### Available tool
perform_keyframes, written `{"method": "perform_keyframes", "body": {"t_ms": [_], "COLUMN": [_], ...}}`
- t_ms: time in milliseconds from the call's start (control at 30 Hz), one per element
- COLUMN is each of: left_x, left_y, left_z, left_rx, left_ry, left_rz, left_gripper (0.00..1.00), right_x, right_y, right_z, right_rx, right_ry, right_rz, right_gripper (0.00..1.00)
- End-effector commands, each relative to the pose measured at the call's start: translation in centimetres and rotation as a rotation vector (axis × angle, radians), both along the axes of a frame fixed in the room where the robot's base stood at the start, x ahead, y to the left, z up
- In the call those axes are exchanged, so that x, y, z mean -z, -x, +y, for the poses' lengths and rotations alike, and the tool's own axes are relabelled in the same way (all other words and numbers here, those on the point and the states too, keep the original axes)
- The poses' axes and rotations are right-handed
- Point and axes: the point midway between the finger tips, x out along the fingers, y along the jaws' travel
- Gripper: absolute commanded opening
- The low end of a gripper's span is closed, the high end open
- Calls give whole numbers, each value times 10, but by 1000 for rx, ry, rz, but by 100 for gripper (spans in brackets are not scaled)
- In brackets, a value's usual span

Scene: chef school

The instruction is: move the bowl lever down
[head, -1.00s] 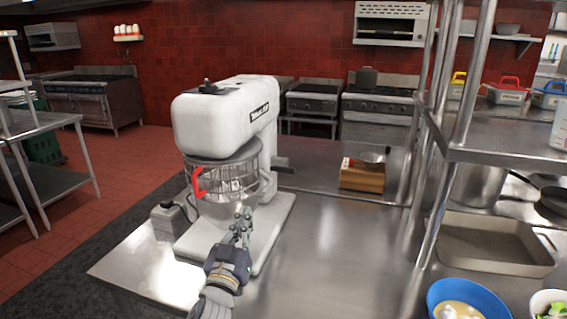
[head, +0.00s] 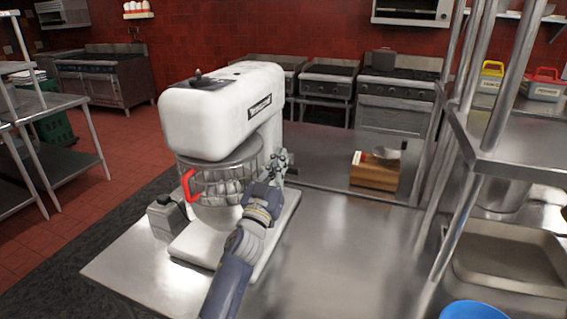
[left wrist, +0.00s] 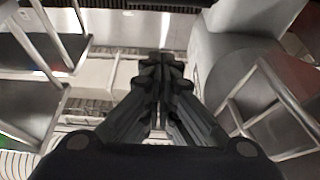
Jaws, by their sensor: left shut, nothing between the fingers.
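A white stand mixer (head: 215,108) stands on the steel counter, with a wire guard around its bowl (head: 222,212) and a red handle (head: 188,186) on the guard. The bowl lever is on the right side of the mixer's column; only a dark bit of it (head: 291,171) shows behind my fingers. My left gripper (head: 274,162) is shut and empty, beside the column at about lever height. I cannot tell whether it touches the lever. In the left wrist view its fingers (left wrist: 162,62) are together, with the mixer (left wrist: 232,60) to their right.
A wooden box (head: 374,172) with a metal bowl (head: 388,153) on it sits further back on the counter. Steel shelving (head: 520,130) and a deep tray (head: 512,262) are at the right. The counter (head: 340,235) right of the mixer is clear.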

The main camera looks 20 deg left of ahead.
Motion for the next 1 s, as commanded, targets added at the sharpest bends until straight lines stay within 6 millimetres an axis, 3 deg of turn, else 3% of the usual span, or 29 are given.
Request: {"method": "perform_keyframes", "body": {"t_ms": [133, 200, 367, 867, 1000], "left_x": [-11, 9, 24, 32, 39], "left_y": [-25, -23, -24, -24, -24], "left_z": [-1, -1, -1, -1, -1], "left_rx": [0, 0, -1, 0, 0], "left_ry": [3, 7, 3, 0, 1], "left_rz": [1, 4, 2, 0, -15], "left_gripper": [0, 0, 0, 0, 0], "right_x": [-7, -3, -3, 0, 13], "right_y": [-13, -25, -43, -19, -19], "right_z": [2, 3, 8, 8, 5], "right_rx": [0, 1, 1, 2, 1], "right_ry": [-3, -5, -13, -10, -7], "right_rz": [-20, -37, -67, -28, -29], "right_gripper": [40, 40, 40, 40, 40]}}
